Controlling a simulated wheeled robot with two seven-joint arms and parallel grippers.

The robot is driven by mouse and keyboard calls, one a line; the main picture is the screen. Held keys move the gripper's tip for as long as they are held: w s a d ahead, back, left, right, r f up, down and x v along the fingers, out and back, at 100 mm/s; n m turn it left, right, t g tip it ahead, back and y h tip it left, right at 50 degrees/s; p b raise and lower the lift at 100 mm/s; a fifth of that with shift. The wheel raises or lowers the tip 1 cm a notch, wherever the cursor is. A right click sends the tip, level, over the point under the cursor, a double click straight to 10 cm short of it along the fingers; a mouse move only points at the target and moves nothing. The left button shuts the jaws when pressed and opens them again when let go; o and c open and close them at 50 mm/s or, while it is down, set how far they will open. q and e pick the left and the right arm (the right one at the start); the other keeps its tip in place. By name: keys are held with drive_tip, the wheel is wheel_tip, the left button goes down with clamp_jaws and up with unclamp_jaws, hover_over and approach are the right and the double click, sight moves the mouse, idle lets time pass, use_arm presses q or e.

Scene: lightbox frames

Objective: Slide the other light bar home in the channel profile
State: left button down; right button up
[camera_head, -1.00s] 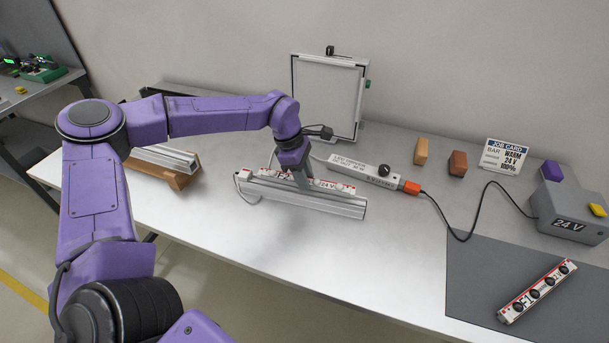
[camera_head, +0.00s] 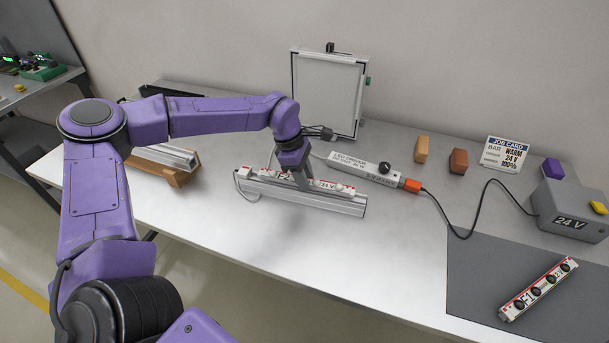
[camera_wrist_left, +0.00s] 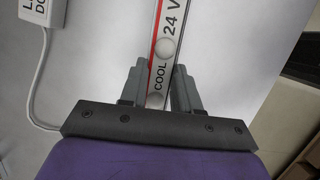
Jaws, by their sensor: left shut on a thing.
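My left gripper (camera_head: 302,183) is shut on a white light bar with a red stripe (camera_head: 332,186). In the left wrist view, this bar (camera_wrist_left: 166,45) runs between the two fingers and reads "COOL" and "24 V". The bar lies lengthwise along the top of the silver channel profile (camera_head: 325,203) on the bench. The gripper hides part of the bar, and I cannot tell how deep it sits in the channel. Another light bar (camera_head: 539,288), with several black round parts on it, lies on the grey mat at the right. My right gripper is not in view.
A white LED driver (camera_head: 352,166) with an orange connector (camera_head: 412,185) lies behind the channel, cabled to the 24 V supply (camera_head: 570,215). A framed panel (camera_head: 328,90) and job card (camera_head: 506,154) stand behind. Another profile (camera_head: 165,155) rests on wood at left. The front bench is clear.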

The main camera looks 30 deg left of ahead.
use_arm(q)
drive_tip(key=shift+f, duration=0.3)
drive_tip(key=c, duration=0.7)
unclamp_jaws()
drive_tip(key=shift+c, duration=0.2)
drive_tip(key=w+b+v, duration=0.1)
drive_tip(key=v, duration=0.9)
drive_tip(key=shift+s+r+b, duration=0.25)
drive_tip(key=shift+s+b, duration=0.15)
drive_tip(key=shift+s, duration=0.1)
drive_tip(key=shift+a, duration=0.1)
